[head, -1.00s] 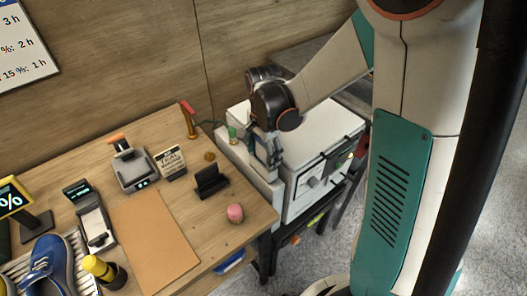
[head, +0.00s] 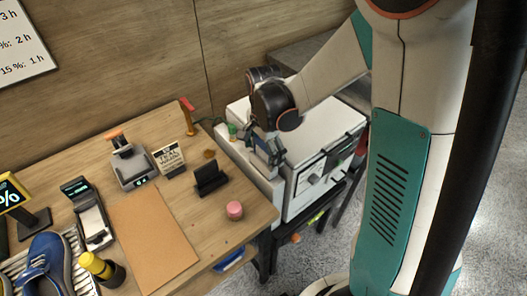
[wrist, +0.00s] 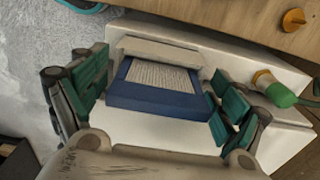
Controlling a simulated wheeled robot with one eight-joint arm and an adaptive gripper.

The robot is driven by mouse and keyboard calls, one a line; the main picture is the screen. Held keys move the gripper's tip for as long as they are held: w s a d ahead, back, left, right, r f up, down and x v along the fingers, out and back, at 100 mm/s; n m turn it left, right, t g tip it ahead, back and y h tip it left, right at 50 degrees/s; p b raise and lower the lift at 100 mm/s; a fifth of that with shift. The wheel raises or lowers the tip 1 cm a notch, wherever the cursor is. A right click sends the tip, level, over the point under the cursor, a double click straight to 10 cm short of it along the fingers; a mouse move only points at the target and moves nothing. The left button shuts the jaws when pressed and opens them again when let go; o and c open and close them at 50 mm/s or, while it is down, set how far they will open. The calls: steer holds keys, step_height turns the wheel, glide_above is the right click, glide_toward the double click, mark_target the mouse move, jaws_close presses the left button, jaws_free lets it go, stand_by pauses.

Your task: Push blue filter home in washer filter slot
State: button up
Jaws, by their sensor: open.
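The blue filter (wrist: 158,88) with a pale pleated face shows in the wrist view. It lies in a raised slot on the white washer (wrist: 150,127), under a light cover flap (wrist: 160,50). I cannot tell how deep it sits. My gripper (wrist: 158,98) is open, with one teal finger at each side of the filter and a gap between them and it. In the head view my gripper (head: 268,150) is over the washer's left part (head: 305,130), and it hides the filter there.
A green-capped fitting (wrist: 275,90) stands beside the slot, and an orange knob (wrist: 293,19) lies past it on the wooden table. In the head view the table (head: 205,235) holds a black stand (head: 210,178) and a pink round item (head: 234,210) near the washer.

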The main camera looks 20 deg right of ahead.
step_height(320, 180, up, 12)
steer(key=shift+r, duration=0.1)
stand_by(0.6)
stand_by(0.4)
steer(key=s+r+n+t, duration=0.2)
steer(key=s+n+t, duration=0.1)
steer(key=s+n, duration=0.4)
steer(key=s+r+n+t, duration=0.2)
steer(key=s+n+t, duration=0.2)
steer(key=s+n, duration=0.3)
steer(key=shift+s+r, duration=0.35)
steer(key=shift+s, duration=0.15)
